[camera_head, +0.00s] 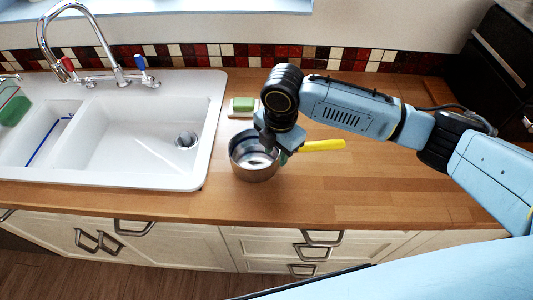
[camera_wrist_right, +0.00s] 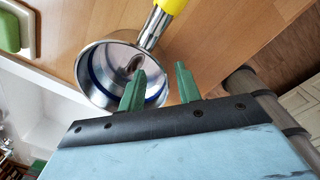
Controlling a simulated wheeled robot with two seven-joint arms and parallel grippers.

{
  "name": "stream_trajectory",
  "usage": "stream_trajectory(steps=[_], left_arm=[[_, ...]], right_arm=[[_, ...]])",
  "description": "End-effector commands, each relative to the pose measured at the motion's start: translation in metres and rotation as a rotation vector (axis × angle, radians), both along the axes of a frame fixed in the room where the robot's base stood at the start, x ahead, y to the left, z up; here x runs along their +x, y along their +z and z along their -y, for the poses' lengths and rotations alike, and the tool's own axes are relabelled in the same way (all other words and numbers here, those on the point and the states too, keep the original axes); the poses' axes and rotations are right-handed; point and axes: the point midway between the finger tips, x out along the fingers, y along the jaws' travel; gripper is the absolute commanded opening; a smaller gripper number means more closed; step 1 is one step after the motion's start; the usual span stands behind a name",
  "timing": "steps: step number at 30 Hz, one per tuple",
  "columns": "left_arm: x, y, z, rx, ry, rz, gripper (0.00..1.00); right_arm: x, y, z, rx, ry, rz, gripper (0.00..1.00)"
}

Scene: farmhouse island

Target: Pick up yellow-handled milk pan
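The milk pan (camera_head: 254,168) is a small steel pan with a yellow handle (camera_head: 324,145) pointing right. It stands upright on the wooden counter, right of the sink. My right gripper (camera_head: 273,146) is over the right side of the pan, and my arm hides part of the pan and the base of the handle. In the right wrist view the pan (camera_wrist_right: 92,64) lies beyond the fingers, with its handle (camera_wrist_right: 172,6) at the top. The green fingers (camera_wrist_right: 160,84) are apart with nothing seen between them; one overlaps the pan's rim in the picture. My left gripper is not in view.
A green sponge (camera_head: 242,103) on a light dish sits just behind the pan. The white double sink (camera_head: 212,130) with its faucet (camera_head: 105,45) is to the left. The wooden counter (camera_head: 390,190) is clear to the right. A dark appliance (camera_head: 500,70) stands at the far right.

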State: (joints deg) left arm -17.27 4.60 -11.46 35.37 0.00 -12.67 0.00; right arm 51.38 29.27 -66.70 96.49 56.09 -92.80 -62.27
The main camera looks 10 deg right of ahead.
Motion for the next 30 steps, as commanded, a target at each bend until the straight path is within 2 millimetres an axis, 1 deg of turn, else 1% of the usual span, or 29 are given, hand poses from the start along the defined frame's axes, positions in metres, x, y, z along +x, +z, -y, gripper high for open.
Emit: stream_trajectory(steps=[1, 3, 7, 10, 16, 17, 24, 30], left_arm=[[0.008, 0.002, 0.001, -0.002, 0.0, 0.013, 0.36], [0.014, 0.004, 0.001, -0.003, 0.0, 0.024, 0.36], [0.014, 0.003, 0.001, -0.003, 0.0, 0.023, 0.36], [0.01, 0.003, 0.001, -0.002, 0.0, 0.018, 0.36], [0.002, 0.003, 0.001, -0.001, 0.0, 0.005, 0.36], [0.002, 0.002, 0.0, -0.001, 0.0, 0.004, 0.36], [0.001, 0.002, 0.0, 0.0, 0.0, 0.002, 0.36], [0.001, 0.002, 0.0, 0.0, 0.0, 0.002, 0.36]], right_arm=[[-0.001, -0.008, 0.0, -0.003, -0.001, -0.004, 0.34], [-0.002, -0.019, 0.0, -0.002, -0.001, -0.005, 0.34], [-0.001, -0.036, -0.001, -0.002, 0.0, -0.003, 0.34], [-0.001, -0.043, -0.001, -0.001, 0.0, -0.002, 0.34], [-0.001, -0.044, -0.001, -0.001, 0.001, 0.0, 0.34], [-0.001, -0.044, -0.001, -0.001, 0.001, 0.0, 0.32], [-0.001, -0.043, -0.001, -0.001, 0.0, 0.0, 0.01], [0.0, -0.043, 0.0, -0.001, 0.0, 0.0, 0.0]])
